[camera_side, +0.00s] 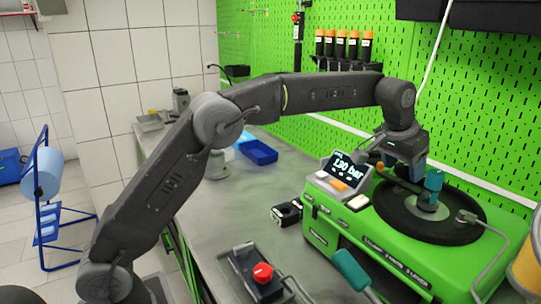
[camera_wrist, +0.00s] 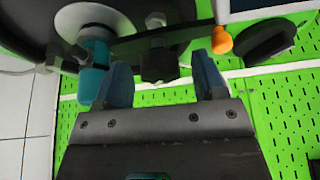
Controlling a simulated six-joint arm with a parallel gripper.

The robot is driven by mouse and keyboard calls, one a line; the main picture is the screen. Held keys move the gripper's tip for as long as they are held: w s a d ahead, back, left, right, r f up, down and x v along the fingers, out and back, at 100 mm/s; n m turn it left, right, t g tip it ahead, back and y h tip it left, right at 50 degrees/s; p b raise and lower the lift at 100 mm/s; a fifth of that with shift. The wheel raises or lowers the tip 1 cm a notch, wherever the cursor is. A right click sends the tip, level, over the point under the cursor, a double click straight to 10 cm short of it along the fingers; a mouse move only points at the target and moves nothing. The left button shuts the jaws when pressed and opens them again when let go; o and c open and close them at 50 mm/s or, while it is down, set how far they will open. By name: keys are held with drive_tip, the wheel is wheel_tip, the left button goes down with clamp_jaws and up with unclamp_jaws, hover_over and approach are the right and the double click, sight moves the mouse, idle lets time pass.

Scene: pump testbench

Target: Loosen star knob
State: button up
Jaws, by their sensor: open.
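In the wrist view, a dark star knob (camera_wrist: 158,62) shows just beyond the gap between the two fingers of my gripper (camera_wrist: 163,72). The fingers are open, one on each side of the knob's line, and hold nothing. I cannot tell how deep the knob sits between them. In the side view, my gripper (camera_side: 402,168) points down over the round black top (camera_side: 432,222) of the green pump testbench (camera_side: 385,255). The star knob is hidden there behind the gripper.
A teal part (camera_wrist: 95,68) stands close to the left finger, and an orange ball end (camera_wrist: 221,40) is near the right finger. The display (camera_side: 348,170) reads about 1.30 bar. A black box with a red knob (camera_side: 262,272) and a blue bin (camera_side: 258,152) sit on the bench.

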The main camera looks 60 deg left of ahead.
drive_tip(key=m+h, duration=0.1)
drive_tip(key=m, duration=0.3)
drive_tip(key=shift+a+m+g+h, duration=0.15)
drive_tip(key=shift+m+g+h, duration=0.15)
drive_tip(key=shift+m+h, duration=0.1)
drive_tip(key=v, duration=1.4)
drive_tip(key=s+a+f+n, duration=0.1)
drive_tip(key=s+f, duration=0.1)
drive_tip(key=s, duration=0.6)
drive_tip(key=s+a+f+n+y, duration=0.1)
drive_tip(key=s+a+f, duration=0.1)
drive_tip(key=s, duration=0.6)
drive_tip(key=s+a+f+n+t, duration=0.1)
drive_tip(key=s+a+f+n, duration=0.1)
drive_tip(key=s, duration=0.6)
drive_tip(key=shift+f+y, duration=0.3)
drive_tip(key=w+d+r+n, duration=0.1)
drive_tip(key=w+d+r, duration=0.15)
drive_tip(key=w, duration=0.55)
drive_tip(key=w+d+r, duration=0.2)
drive_tip(key=w+d, duration=0.1)
drive_tip(key=w, duration=0.5)
drive_tip(key=w+d+r+n, duration=0.1)
drive_tip(key=w+d+r, duration=0.15)
drive_tip(key=w, duration=0.55)
drive_tip(key=shift+g+y, duration=0.3)
drive_tip(key=shift+y, duration=0.1)
drive_tip(key=x, duration=1.4)
drive_tip(key=shift+s+d, duration=0.1)
drive_tip(key=shift+s, duration=0.1)
